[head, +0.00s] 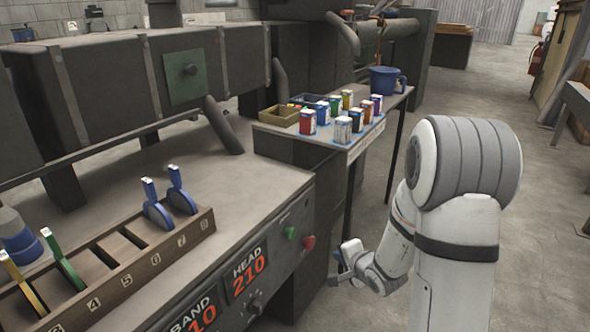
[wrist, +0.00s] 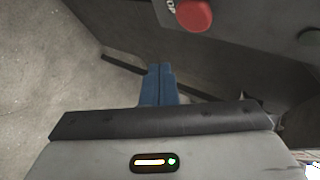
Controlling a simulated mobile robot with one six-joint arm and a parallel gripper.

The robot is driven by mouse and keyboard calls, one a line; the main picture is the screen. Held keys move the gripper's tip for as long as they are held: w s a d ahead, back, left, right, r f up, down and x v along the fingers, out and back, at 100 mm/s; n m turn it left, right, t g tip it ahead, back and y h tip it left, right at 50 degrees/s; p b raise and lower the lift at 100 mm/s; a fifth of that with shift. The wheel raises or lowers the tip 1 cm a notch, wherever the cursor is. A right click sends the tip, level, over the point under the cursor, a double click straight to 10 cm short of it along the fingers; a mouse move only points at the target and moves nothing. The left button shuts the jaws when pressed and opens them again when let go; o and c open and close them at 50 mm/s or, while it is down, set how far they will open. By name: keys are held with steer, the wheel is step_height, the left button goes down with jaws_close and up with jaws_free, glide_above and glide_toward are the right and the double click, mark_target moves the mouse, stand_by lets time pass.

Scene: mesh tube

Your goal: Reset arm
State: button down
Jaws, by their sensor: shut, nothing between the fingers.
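My gripper (wrist: 159,68) is shut and empty, its two blue fingers together in the wrist view. In the head view my arm hangs at the right, folded down. My gripper (head: 343,272) shows there only partly, low beside the right end of the machine's front panel. In the wrist view a red button (wrist: 194,14) on the panel is above and to the right of my fingertips, apart from them. The concrete floor lies under my gripper.
The machine's front panel carries a red button (head: 308,242) and a green button (head: 290,232). A wooden rack (head: 110,262) holds several levers. A side table (head: 312,142) bears small boxes, a wooden tray (head: 279,116) and a blue mug (head: 384,80).

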steer(key=s+d+r+n+g+h+p, duration=0.1)
steer(key=s+r+n+h+p, duration=0.2)
steer(key=r, duration=0.5)
steer(key=s+d+r+n+g+p, duration=0.1)
steer(key=s+r+p, duration=0.3)
steer(key=r+p, duration=0.3)
steer(key=s+d+r+n+g+h+p, duration=0.2)
steer(key=s+r+p, duration=0.1)
steer(key=r, duration=0.5)
steer(key=s+a+r+n+g+p, duration=0.2)
steer(key=s+r+n+p, duration=0.1)
steer(key=s+r, duration=0.4)
steer(key=s+a+r+n+g+y+p, duration=0.1)
steer(key=s+a+r+n+g+p, duration=0.1)
steer(key=s+r+p, duration=0.3)
steer(key=s+r+n, duration=0.1)
steer(key=s+r, duration=0.1)
steer(key=s, duration=0.2)
steer(key=shift+s+a+n, duration=0.25)
steer(key=shift+a+n, duration=0.05)
steer(key=shift+a, duration=0.1)
